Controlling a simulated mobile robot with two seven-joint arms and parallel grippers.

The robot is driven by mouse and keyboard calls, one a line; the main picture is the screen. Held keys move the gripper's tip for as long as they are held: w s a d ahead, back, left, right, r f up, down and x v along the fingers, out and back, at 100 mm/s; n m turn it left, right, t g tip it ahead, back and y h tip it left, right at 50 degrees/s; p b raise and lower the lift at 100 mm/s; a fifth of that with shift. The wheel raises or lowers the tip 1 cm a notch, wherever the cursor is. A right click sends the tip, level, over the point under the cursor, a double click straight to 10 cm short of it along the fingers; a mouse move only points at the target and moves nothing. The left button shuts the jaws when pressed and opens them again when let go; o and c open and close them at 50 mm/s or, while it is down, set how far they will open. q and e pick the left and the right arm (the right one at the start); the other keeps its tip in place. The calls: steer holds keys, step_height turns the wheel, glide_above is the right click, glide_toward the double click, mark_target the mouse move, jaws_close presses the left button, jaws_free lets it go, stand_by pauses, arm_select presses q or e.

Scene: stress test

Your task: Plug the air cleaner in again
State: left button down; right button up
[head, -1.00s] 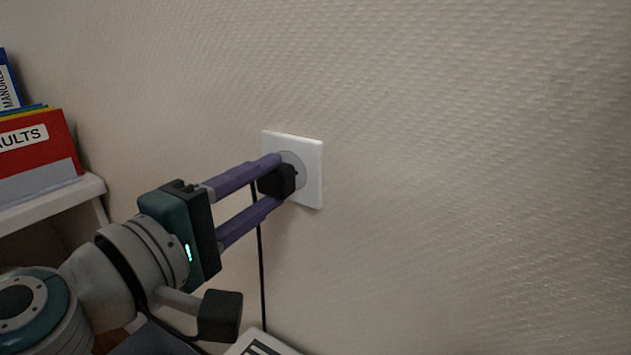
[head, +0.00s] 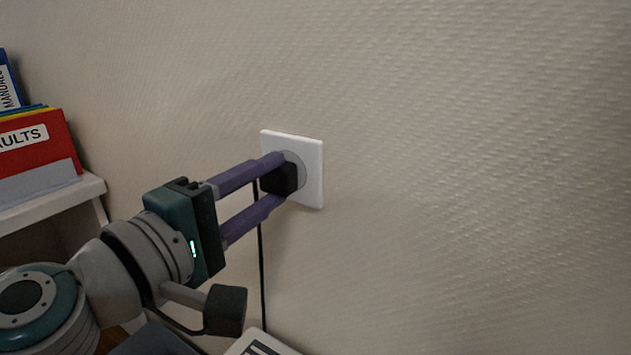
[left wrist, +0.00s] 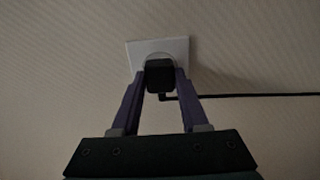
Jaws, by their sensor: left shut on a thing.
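The black plug (head: 279,179) is at the face of the white wall socket (head: 312,176), over its round recess. My left gripper (head: 277,181) is shut on the plug, with one purple finger on each side of it. In the left wrist view the plug (left wrist: 159,75) sits between the fingertips, in front of the socket (left wrist: 177,48). Its pins are hidden, and no clear gap shows between plug and socket. The black cord (head: 261,270) hangs down from the plug along the wall. The right gripper is out of view.
A white shelf (head: 60,203) with a red binder (head: 40,150) and a blue manual stands at the left. The top of a white unit with a dark grille (head: 258,345) shows at the bottom edge. The wall right of the socket is bare.

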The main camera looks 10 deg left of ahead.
arm_select(q)
steer(key=shift+w+d, duration=0.1)
steer(key=shift+w, duration=0.2)
steer(key=shift+c, duration=1.7)
jaws_free()
